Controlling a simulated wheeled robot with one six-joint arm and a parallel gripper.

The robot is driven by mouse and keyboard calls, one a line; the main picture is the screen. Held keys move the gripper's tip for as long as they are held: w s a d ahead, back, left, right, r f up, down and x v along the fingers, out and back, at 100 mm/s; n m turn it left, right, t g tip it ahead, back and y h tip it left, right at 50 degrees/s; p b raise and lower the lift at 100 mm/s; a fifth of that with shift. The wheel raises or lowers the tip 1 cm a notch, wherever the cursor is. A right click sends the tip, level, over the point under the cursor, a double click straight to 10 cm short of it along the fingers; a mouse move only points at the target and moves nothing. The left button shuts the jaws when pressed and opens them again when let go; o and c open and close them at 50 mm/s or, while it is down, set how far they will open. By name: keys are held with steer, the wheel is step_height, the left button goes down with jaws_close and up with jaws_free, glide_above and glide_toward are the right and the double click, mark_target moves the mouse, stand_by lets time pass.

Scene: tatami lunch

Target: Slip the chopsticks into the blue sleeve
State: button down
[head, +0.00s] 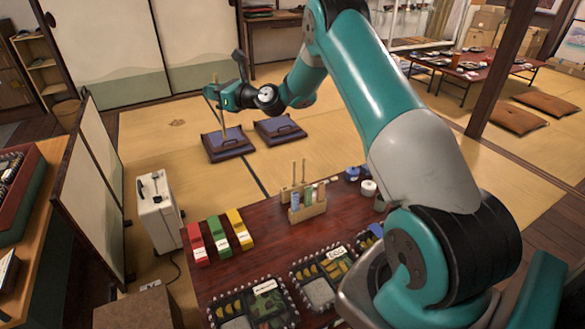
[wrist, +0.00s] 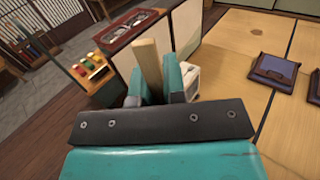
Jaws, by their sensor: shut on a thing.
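My gripper (head: 215,93) is raised in the upper left of the head view, beyond the dark red table and apart from it. It is shut on pale wooden chopsticks (head: 222,122), which hang upright below it. In the wrist view the chopsticks (wrist: 147,62) stand between the two fingers (wrist: 152,92). A small wooden rack (head: 308,213) stands on the table in the head view. The blue sleeve (head: 295,200) is upright at its left, beside a green sleeve (head: 308,195). Thin sticks rise at the rack. Whether the blue sleeve is empty I cannot tell.
Red (head: 195,243), green (head: 219,237) and yellow (head: 239,230) boxes lie left of the rack. Bento boxes (head: 252,304) line the table's near edge. A folding screen (head: 100,175) and a white case (head: 158,213) stand left. Floor cushions (head: 228,143) lie beyond the table.

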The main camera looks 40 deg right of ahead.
steer(key=s+d+f+m+h+b, duration=0.4)
steer(key=d+f+b, duration=0.4)
steer(key=f, duration=0.5)
steer(key=s+d+f+m+t+h+b, duration=0.1)
steer(key=s+d+f+m+h+b, duration=0.3)
steer(key=d+f, duration=0.8)
steer(key=s+f+h+b, duration=0.1)
steer(key=s+h+b, duration=0.1)
steer(key=h+b, duration=0.2)
steer(key=shift+d+b, duration=0.2)
steer(key=shift+b, duration=0.25)
steer(key=shift+s+a, duration=0.1)
steer(key=shift+s, duration=0.1)
steer(key=shift+f, duration=0.35)
steer(key=shift+f, duration=0.2)
steer(key=shift+f+b, duration=0.35)
steer(key=shift+f, duration=0.2)
steer(key=shift+f, duration=0.1)
